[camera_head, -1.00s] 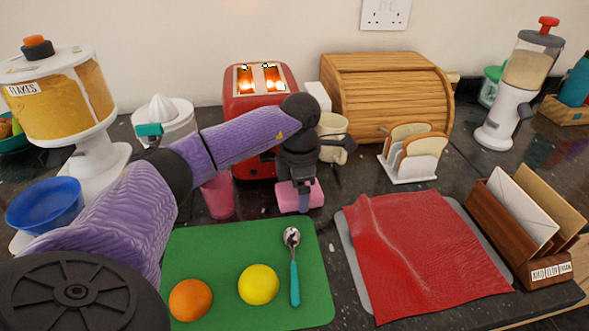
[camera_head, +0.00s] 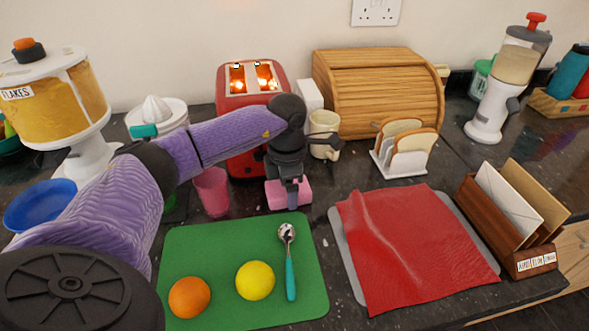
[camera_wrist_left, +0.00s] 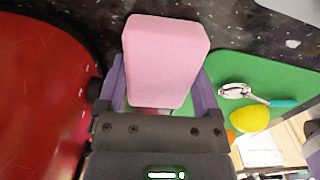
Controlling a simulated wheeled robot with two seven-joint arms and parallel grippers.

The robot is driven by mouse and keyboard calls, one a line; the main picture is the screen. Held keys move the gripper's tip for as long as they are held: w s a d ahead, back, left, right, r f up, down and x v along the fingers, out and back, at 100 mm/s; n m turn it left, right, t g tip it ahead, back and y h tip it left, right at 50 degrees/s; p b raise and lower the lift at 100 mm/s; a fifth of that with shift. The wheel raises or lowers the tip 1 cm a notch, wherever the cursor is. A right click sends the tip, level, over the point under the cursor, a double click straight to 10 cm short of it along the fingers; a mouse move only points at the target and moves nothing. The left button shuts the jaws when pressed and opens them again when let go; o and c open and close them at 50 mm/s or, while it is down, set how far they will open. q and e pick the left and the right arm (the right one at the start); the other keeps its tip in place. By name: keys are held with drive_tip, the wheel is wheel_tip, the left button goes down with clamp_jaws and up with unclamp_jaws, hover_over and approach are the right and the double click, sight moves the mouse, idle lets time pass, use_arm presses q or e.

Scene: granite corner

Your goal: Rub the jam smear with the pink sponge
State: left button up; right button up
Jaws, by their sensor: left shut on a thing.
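The pink sponge (camera_head: 277,195) is at the countertop just behind the green cutting board, in front of the red toaster. My left gripper (camera_head: 289,184) is shut on it from above. In the left wrist view the sponge (camera_wrist_left: 165,60) sits between the two fingers of the gripper (camera_wrist_left: 158,100). I cannot tell whether its underside touches the counter. No jam smear can be made out; the sponge, gripper and arm may hide it. My right gripper is not in view.
The toaster (camera_head: 235,98) glows close behind the gripper. A pink cup (camera_head: 212,192) stands just left of the sponge. The green board (camera_head: 205,245) holds an orange, a lemon and a spoon (camera_head: 290,265). A red cloth (camera_head: 415,255) lies on a grey board at right.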

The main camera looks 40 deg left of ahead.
use_arm(q)
drive_tip(key=shift+r, duration=0.2)
wheel_tip(320, 180, up, 6)
drive_tip(key=p, duration=0.5)
drive_tip(key=shift+f, duration=0.1)
wheel_tip(320, 180, up, 3)
drive_tip(key=p, duration=0.3)
drive_tip(key=shift+f, duration=0.1)
